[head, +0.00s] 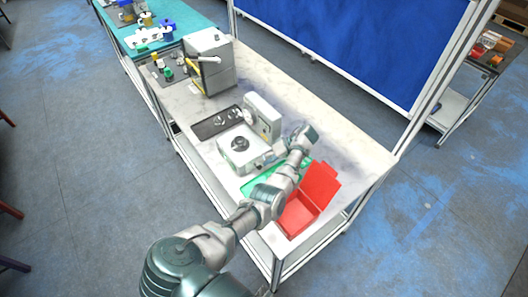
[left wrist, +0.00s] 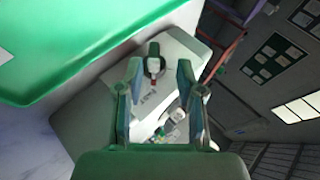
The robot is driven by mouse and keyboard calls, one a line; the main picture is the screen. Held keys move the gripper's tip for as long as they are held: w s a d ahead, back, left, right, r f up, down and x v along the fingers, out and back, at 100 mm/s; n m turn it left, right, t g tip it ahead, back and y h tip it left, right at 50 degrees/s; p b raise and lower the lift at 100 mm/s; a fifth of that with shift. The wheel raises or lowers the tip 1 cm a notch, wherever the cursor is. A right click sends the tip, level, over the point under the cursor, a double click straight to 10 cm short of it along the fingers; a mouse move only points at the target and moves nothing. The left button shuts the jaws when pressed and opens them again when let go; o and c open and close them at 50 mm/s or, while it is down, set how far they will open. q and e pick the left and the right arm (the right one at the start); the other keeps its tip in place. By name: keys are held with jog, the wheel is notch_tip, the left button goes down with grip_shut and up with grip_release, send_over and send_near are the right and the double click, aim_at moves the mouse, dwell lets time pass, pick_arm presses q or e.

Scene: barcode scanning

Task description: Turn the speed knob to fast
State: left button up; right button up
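A white machine (head: 240,150) with a round dark top part stands on the table in the head view, a taller white box section behind it. My left arm reaches across the table, and my left gripper (head: 270,159) is at the machine's right side. In the left wrist view my left gripper (left wrist: 158,76) is open, its two fingers apart. A small dark knob (left wrist: 153,65) with a pale and red front shows on the machine's pale panel, between and beyond the fingertips. My right gripper is not in view.
A red open box (head: 308,198) and a green tray (head: 262,189) lie close to my left forearm. A dark tray (head: 215,123) is behind the machine, and a large grey machine (head: 208,62) stands at the table's far end.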

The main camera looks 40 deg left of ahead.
pick_arm(q)
jog(key=shift+s+d+r, duration=0.1)
jog(key=shift+r, duration=0.3)
notch_tip(320, 180, up, 7)
jog(key=shift+a+r, duration=0.2)
jog(key=shift+a, duration=0.1)
